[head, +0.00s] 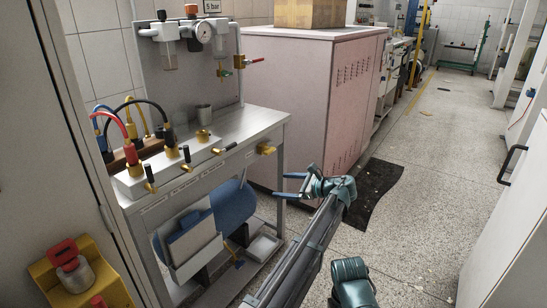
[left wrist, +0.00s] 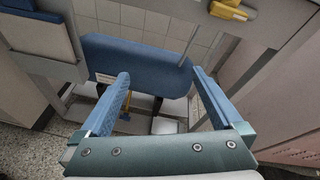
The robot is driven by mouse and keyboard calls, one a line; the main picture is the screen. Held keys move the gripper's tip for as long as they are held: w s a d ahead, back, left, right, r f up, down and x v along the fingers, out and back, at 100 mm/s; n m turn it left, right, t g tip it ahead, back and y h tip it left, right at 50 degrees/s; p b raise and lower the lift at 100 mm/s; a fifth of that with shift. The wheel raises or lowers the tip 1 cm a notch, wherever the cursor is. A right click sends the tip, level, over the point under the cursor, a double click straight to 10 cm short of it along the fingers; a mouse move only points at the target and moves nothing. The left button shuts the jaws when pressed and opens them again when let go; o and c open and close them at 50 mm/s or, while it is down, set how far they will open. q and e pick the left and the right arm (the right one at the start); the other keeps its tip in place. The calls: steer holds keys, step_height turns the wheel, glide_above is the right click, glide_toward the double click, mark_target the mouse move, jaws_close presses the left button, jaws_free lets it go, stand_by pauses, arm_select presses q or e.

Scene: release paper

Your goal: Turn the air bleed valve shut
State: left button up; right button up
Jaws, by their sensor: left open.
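Several valves show and I cannot tell for sure which is the air bleed valve. A small valve with a red handle (head: 250,62) sits on the pipe at the back panel, with a green-handled valve (head: 224,72) left of it. A yellow fitting (head: 267,150) sticks out of the front edge of the steel bench; a yellow fitting (left wrist: 232,10) also shows at the top of the left wrist view. My left gripper (head: 279,186) is open and empty, below and right of the bench-front fitting. In the left wrist view its fingers (left wrist: 161,76) stand apart before a blue tank.
The blue tank (head: 233,205) lies under the steel bench (head: 225,137). A pink cabinet (head: 300,95) stands close to the right of the bench. Cables and black-handled valves are on the bench's left. The speckled floor to the right is open, with a dark mat (head: 375,190).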

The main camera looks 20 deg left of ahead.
mark_target(272, 151)
arm_select(q)
steer(key=w+d+r+m+t+y, duration=0.2)
steer(key=w+d+r+m+y, duration=0.15)
steer(key=w+d+r, duration=0.3)
steer(key=shift+m+h, duration=0.25)
steer(key=shift+m, duration=0.1)
steer(key=x, duration=1.4)
steer(key=shift+s+a, duration=0.1)
steer(key=shift+a, duration=0.15)
steer(key=c, duration=1.4)
